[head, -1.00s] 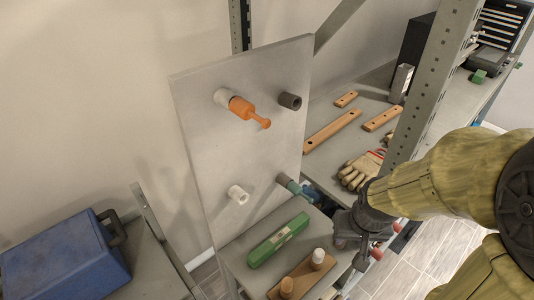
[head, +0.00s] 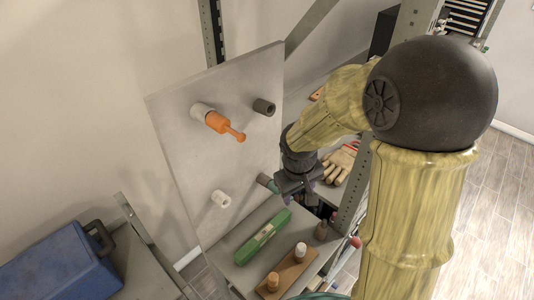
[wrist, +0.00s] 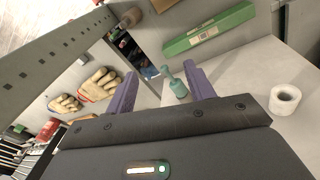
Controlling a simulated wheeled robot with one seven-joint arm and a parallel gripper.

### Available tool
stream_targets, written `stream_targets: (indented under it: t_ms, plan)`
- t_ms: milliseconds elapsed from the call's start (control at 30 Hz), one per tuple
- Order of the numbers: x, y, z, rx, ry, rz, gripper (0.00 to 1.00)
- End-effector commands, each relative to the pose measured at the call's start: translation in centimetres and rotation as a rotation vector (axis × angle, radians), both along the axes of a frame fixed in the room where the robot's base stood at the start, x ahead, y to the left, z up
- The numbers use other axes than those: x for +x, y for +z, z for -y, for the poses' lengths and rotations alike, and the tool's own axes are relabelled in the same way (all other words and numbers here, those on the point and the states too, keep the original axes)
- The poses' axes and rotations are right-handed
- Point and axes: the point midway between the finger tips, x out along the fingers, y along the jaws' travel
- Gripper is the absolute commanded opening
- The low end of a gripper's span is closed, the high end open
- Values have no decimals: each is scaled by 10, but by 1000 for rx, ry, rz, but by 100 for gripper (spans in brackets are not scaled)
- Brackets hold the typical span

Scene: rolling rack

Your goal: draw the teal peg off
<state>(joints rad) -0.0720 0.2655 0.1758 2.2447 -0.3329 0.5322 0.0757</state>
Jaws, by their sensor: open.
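The teal peg (wrist: 178,87) sits at the lower right of the upright grey panel (head: 185,150), with its narrow handle and knob pointing outward. In the head view my gripper mostly hides it; a bit of it shows (head: 271,186). My gripper (wrist: 160,70) is open, its two purple fingers reaching toward the panel. In the wrist view the peg appears between the fingers, closer to the right one, and the jaws are not closed on it. Whether a finger touches it cannot be told.
An orange peg (head: 220,122) sits in a pale sleeve at the panel's upper part, near an empty dark sleeve (head: 264,107). A white sleeve (head: 221,199) is at lower left. A green box (head: 262,236) and wooden block (head: 292,270) lie below. A rack post (head: 355,185) stands right.

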Motion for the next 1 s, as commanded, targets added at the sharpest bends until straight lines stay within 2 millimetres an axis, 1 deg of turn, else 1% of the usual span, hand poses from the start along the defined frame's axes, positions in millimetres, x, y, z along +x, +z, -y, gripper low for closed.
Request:
stream_targets:
  t_ms: [33, 100, 200, 300, 400, 767, 867, 1000]
  plan:
    - [17, 15, -17, -28, 78, -13, 54]
    - [37, 21, -37, -70, 171, -20, 54]
    - [59, 25, -61, -117, 271, -20, 54]
    - [72, 26, -75, -144, 325, -16, 54]
    - [76, 25, -80, -155, 343, -13, 54]
    - [76, 22, -78, -154, 341, -13, 54]
    - [77, 16, -77, -154, 341, -14, 54]
    - [80, 0, -74, -154, 341, -17, 54]
